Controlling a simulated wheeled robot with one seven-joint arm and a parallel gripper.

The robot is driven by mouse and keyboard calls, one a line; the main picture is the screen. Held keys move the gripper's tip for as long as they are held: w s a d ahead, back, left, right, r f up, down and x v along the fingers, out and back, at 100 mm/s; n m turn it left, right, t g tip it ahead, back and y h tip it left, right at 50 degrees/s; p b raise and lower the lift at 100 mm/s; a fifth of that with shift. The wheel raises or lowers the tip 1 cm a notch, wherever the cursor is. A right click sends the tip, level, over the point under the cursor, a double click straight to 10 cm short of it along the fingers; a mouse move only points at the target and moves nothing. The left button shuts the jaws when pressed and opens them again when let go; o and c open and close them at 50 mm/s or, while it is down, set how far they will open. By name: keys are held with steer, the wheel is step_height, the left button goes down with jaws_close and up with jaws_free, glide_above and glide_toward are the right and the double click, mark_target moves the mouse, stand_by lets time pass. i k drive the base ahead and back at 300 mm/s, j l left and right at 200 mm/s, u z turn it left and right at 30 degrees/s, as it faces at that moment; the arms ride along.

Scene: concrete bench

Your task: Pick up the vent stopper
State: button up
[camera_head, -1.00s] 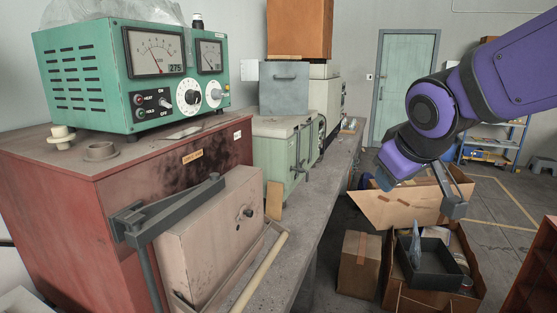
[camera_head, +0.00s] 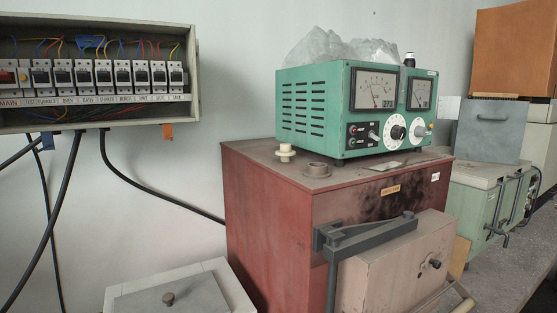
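The plug stands apart from the ring, left of the green meter box. My gripper is not in the current view.
The green meter box (camera_head: 312,110) fills the furnace top behind the ring. A grey lever bracket (camera_head: 368,228) juts from the furnace front by its door (camera_head: 395,265). A breaker panel (camera_head: 100,112) with hanging cables is on the left wall. A lidded box (camera_head: 180,292) sits below.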

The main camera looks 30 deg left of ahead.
mark_target(285, 151)
steer(key=u, duration=1.3)
